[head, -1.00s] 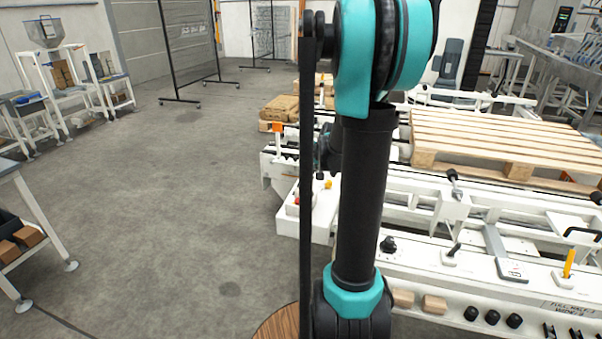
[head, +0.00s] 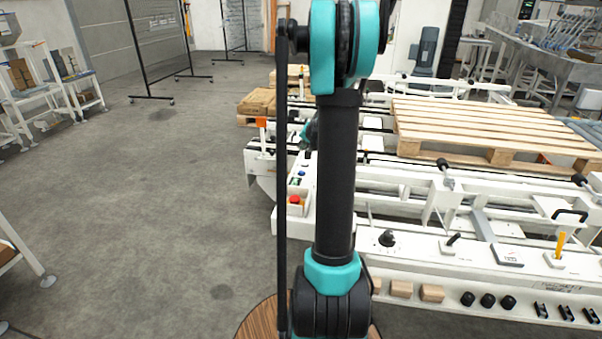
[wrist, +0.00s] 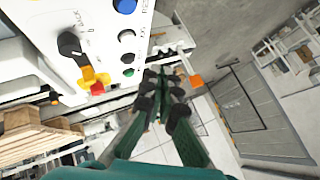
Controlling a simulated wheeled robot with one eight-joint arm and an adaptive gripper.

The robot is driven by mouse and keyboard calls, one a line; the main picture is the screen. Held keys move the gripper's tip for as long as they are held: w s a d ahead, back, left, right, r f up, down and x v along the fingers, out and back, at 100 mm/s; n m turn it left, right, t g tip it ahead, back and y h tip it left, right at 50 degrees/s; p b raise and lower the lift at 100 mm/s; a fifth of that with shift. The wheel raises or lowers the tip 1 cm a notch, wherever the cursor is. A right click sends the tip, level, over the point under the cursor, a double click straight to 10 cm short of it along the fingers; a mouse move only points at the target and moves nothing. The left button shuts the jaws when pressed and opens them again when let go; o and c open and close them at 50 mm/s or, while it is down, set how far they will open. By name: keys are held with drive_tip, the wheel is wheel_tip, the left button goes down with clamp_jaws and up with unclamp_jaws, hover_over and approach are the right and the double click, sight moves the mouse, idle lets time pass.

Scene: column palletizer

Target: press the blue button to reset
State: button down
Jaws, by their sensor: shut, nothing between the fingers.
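The blue button (wrist: 125,5) is at the top edge of the wrist view, partly cut off, on a white control panel (wrist: 100,22) with partly visible lettering beside it. My gripper (wrist: 162,73) points away from the camera with its dark green fingers together and nothing between them. In the picture its tips lie below and right of the blue button, apart from it. In the head view, the panel shows left of my arm with a red button (head: 294,199); my gripper there is mostly hidden behind my arm.
The panel also carries a black rotary knob (wrist: 70,45), a green button (wrist: 127,58) and a yellow-red switch (wrist: 95,82). A wooden pallet (head: 480,125) lies on the white conveyor frame at right. Open grey floor (head: 150,200) lies to the left.

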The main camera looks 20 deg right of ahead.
sight(302, 172)
drive_tip(key=shift+f, duration=4.3)
drive_tip(key=shift+f, duration=0.2)
drive_tip(key=shift+f, duration=0.2)
drive_tip(key=shift+f, duration=0.45)
drive_tip(key=shift+r, duration=0.85)
drive_tip(key=shift+r, duration=2.5)
